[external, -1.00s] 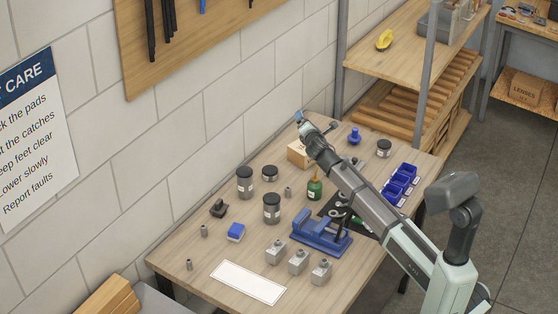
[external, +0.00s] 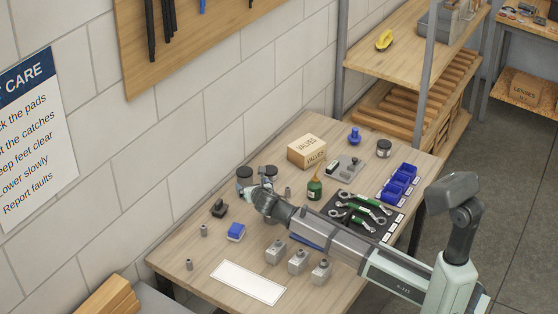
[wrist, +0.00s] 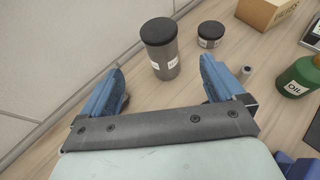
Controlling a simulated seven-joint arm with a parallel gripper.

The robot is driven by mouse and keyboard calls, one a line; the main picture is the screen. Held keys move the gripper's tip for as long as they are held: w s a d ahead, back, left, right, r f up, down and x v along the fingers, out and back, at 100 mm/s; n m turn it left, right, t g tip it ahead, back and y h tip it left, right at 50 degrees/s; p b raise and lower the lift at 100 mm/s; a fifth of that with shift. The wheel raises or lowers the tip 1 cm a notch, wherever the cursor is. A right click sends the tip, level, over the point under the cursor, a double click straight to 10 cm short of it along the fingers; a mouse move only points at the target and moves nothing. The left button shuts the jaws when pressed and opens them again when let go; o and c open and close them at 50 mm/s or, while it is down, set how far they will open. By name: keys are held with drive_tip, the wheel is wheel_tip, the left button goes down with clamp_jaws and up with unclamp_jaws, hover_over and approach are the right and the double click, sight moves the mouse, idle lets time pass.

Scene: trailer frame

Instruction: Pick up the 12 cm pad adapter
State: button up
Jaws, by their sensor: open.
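Dark grey cylinders with black tops and white labels look like the pad adapters; I cannot read the labels to tell which is 12 cm. A tall one (external: 244,176) stands near the wall, and a tall one (wrist: 161,52) shows upright between and beyond my fingers in the wrist view. A shorter one (wrist: 210,35) stands to its right, also seen in the external view (external: 268,171). Another tall one seen earlier is hidden by my arm. My gripper (wrist: 161,75) is open and empty; in the external view it is (external: 251,192) just before the cylinders.
A green oil bottle (external: 314,188), a valves box (external: 306,151) and a small metal cylinder (wrist: 244,73) stand to the right. A black tray (external: 375,223) holds wrenches. Metal blocks (external: 297,262) and a white sheet (external: 248,282) lie in front. My arm partly covers a blue tool.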

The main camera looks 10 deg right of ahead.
sight(246, 178)
drive_tip(key=x, duration=0.7)
drive_tip(key=shift+w, duration=0.35)
drive_tip(key=shift+x, duration=2.75)
drive_tip(key=shift+s+f, duration=0.15)
drive_tip(key=shift+f, duration=0.05)
clamp_jaws()
